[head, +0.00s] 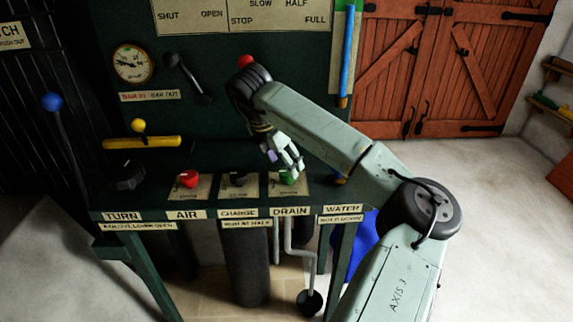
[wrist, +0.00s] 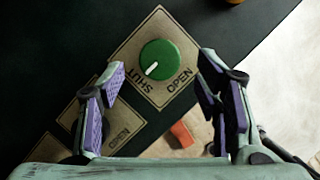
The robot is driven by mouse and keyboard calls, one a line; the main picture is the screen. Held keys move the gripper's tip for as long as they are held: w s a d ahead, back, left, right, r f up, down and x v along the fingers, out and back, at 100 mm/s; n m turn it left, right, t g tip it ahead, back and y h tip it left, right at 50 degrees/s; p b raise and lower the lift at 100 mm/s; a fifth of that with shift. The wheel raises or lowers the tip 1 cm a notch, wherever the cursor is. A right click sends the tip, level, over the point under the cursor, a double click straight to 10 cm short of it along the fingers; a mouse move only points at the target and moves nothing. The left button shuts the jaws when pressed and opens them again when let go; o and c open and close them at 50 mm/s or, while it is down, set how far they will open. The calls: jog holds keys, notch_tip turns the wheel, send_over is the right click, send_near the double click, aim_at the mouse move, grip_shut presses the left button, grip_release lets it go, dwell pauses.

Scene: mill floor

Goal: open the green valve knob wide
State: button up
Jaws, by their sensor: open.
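The green valve knob (wrist: 172,56) is round and sits on a tan square plate (wrist: 152,24) marked SHUT and OPEN. Its white pointer mark is turned toward the SHUT side in the wrist view. In the head view the green knob (head: 287,179) is on the bench panel above the DRAIN label, partly hidden by my fingers. My gripper (head: 284,160) is open over the knob. In the wrist view my gripper's purple-padded fingers (wrist: 161,74) are spread to either side of the knob, with nothing between them clearly touching it.
To the left on the panel are a dark knob (head: 238,179), a red knob (head: 189,179) and a black knob (head: 129,177). Red-topped (head: 246,62) and black levers (head: 186,76) are behind.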

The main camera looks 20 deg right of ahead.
aim_at(286, 172)
jog(key=shift+p+x, duration=0.3)
jog(key=shift+x, duration=1.4)
jog(key=shift+c, duration=0.6)
jog(key=c, duration=1)
